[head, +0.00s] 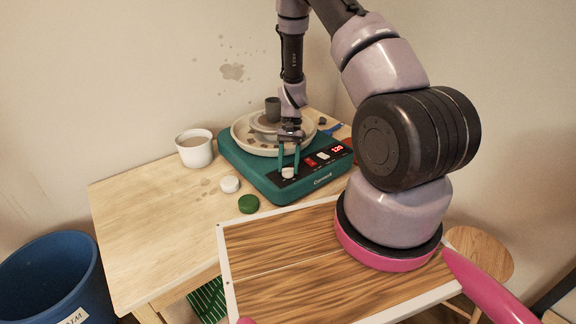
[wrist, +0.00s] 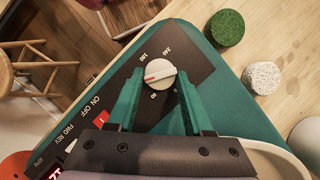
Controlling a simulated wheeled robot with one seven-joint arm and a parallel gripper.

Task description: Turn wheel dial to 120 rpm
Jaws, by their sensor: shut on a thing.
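The wheel dial is a white knob (head: 288,172) on the front panel of the teal pottery wheel base (head: 254,170). In the wrist view the dial (wrist: 160,73) has a red pointer mark aimed left, between the 60 label and the label above it. My gripper (head: 289,163) reaches down over the panel with its teal fingers on either side of the dial. In the wrist view my gripper (wrist: 160,86) is shut on the knob. The red display (head: 337,149) appears to read 120, though its last digit is small.
A dark clay cylinder (head: 273,110) stands on the wheel inside the pale splash pan (head: 240,133). A white cup (head: 195,149) stands left of the base. A white round piece (head: 229,184) and a green one (head: 248,204) lie near its front left corner. The table's left side is clear.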

